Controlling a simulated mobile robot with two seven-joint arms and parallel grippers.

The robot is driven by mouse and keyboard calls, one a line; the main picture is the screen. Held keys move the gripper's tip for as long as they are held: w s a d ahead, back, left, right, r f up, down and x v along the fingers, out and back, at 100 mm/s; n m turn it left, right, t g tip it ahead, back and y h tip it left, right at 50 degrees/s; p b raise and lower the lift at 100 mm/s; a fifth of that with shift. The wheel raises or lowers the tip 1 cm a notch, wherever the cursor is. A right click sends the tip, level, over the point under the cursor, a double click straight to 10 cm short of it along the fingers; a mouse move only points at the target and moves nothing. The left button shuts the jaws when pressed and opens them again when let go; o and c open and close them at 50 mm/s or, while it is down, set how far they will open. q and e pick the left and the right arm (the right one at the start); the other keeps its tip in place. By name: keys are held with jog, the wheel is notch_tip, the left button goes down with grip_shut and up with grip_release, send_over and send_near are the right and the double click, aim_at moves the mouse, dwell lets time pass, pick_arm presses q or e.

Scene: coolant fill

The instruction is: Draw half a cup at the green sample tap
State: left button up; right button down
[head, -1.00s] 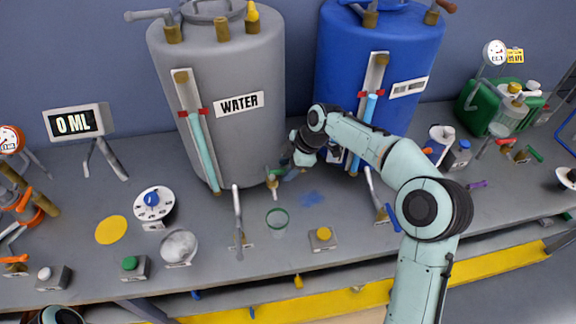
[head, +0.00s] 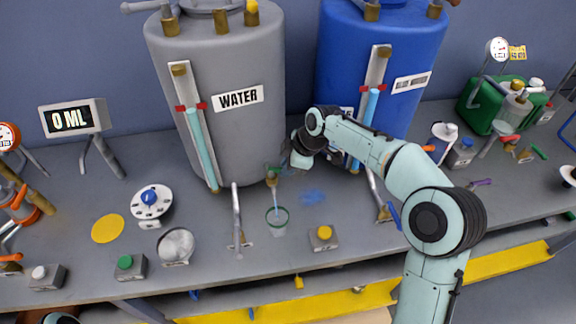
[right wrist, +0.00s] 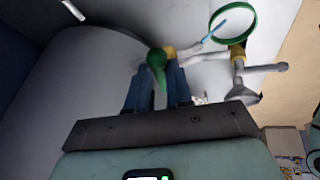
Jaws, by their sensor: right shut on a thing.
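The green-handled sample tap (head: 272,174) sticks out from the lower front of the grey WATER tank (head: 222,105). My right gripper (head: 289,160) is at the tap; in the right wrist view its blue fingers (right wrist: 159,88) are shut on the green handle (right wrist: 157,62). A thin blue stream (head: 276,200) runs from the spout down to the clear cup with a green rim (head: 277,217), which stands on the bench below. The stream and the green rim (right wrist: 232,6) also show in the right wrist view. The level in the cup is too small to tell. My left gripper is not in view.
A display (head: 73,118) reads 0 ML. A blue tank (head: 377,60) stands right of the grey one. A metal post (head: 237,220) stands left of the cup, and a yellow-button box (head: 323,238) right of it. The bench front edge lies just below.

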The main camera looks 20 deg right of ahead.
jog(key=c, duration=1)
grip_release()
jog(key=shift+c, duration=0.2)
jog(key=v, duration=1.3)
jog(key=shift+r+p, duration=0.2)
jog(key=shift+p, duration=0.25)
jog(key=shift+d, duration=0.1)
